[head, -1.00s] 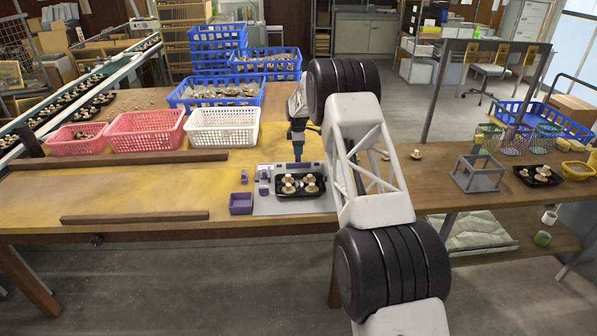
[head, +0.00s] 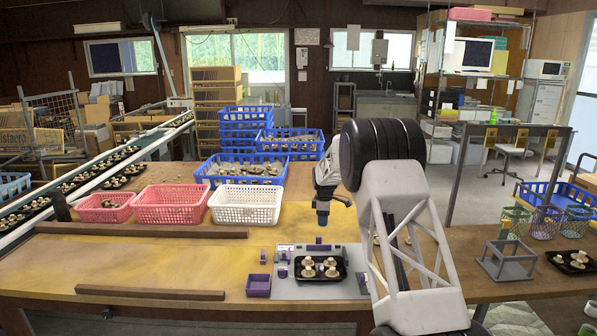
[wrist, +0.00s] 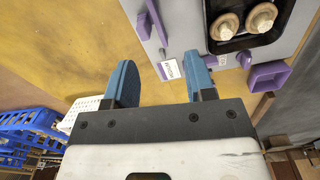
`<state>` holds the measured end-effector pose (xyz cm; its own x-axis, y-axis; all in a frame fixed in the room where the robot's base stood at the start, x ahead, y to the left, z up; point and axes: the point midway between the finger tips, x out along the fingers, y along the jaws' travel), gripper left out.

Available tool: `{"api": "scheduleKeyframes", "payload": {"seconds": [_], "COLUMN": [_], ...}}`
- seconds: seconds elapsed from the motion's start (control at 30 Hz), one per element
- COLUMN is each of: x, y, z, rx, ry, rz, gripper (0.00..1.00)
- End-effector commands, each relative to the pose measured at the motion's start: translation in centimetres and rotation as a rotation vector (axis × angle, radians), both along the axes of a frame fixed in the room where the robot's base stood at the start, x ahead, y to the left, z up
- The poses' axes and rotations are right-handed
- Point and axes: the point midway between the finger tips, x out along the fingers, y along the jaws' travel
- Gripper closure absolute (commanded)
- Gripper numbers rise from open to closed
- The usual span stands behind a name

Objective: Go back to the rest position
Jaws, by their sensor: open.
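My gripper (head: 322,217) hangs above the table, just behind the grey packing plate (head: 290,289). In the wrist view, my gripper's two blue fingers (wrist: 163,82) stand wide apart with nothing between them. A black tray (head: 301,278) with several mushrooms (head: 320,267) sits on the plate. The tray (wrist: 225,47) also shows at the upper right of the wrist view, apart from the fingers. Purple blocks (head: 282,272) are fixed around the plate.
A purple bin (head: 258,286) stands left of the plate. Pink baskets (head: 168,214), a white basket (head: 245,218) and blue crates (head: 242,185) line the back. Wooden bars (head: 150,292) lie on the table. A grey frame (head: 507,270) stands at the right.

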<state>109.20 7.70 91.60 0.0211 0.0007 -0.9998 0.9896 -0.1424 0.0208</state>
Motion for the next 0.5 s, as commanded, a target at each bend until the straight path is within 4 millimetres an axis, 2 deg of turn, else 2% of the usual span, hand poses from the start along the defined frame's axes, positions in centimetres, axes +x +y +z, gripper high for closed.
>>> {"api": "scheduleKeyframes", "payload": {"seconds": [0.03,0.1,0.5], "x": [-0.9,-1.9,-8.8], "y": [-0.2,-0.5,-1.9], "z": [1.3,2.8,10.5], "rx": [0.001,0.002,0.008], "ry": [-0.004,-0.008,-0.032], "rz": [-0.02,-0.048,-0.209], "gripper": [0.5,0.5,0.5]}}
